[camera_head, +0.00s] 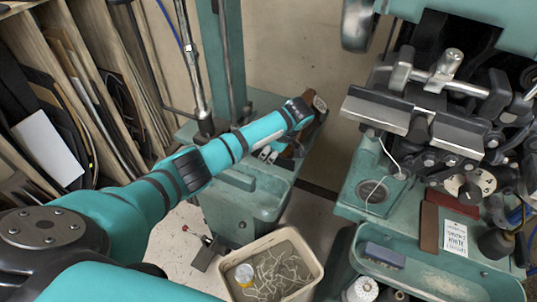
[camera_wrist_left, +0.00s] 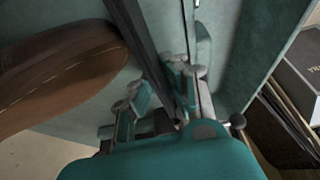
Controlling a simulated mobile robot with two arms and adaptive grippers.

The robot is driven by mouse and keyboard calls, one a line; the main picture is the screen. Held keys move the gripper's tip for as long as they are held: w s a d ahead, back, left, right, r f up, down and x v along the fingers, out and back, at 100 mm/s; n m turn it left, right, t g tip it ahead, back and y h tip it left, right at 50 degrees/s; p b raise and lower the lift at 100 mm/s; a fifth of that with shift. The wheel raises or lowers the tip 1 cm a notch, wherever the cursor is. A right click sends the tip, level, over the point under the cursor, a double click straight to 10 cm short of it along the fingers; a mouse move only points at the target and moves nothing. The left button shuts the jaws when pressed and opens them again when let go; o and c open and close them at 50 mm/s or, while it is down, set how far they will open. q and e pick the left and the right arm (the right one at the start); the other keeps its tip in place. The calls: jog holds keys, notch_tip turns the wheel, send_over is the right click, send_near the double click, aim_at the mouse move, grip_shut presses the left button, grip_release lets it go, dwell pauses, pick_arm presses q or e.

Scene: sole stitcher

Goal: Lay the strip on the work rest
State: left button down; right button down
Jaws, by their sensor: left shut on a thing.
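My left gripper (camera_head: 283,150) reaches over the teal machine at the centre and is mostly hidden behind its own arm in the head view. In the left wrist view the gripper (camera_wrist_left: 160,95) is shut on a long dark strip (camera_wrist_left: 143,45), which runs between the fingers toward the top of the picture. A brown leather piece with a stitched line (camera_wrist_left: 60,75) is close to the left of the fingers; a brown piece also shows beside the wrist in the head view (camera_head: 319,112). I cannot tell which machine part is the work rest. My right gripper is not in view.
A bin of pale thread scraps (camera_head: 262,238) stands on the floor in front. A second teal machine (camera_head: 350,190) with metal clamps is at the right, with a white card (camera_head: 453,237) on it. A wooden rack (camera_head: 110,75) stands at the left.

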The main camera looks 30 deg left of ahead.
pick_arm(q)
jog(key=c, duration=1.8)
grip_release()
jog(key=shift+f, duration=0.15)
jog(key=shift+c, duration=0.2)
jog(key=o, duration=0.4)
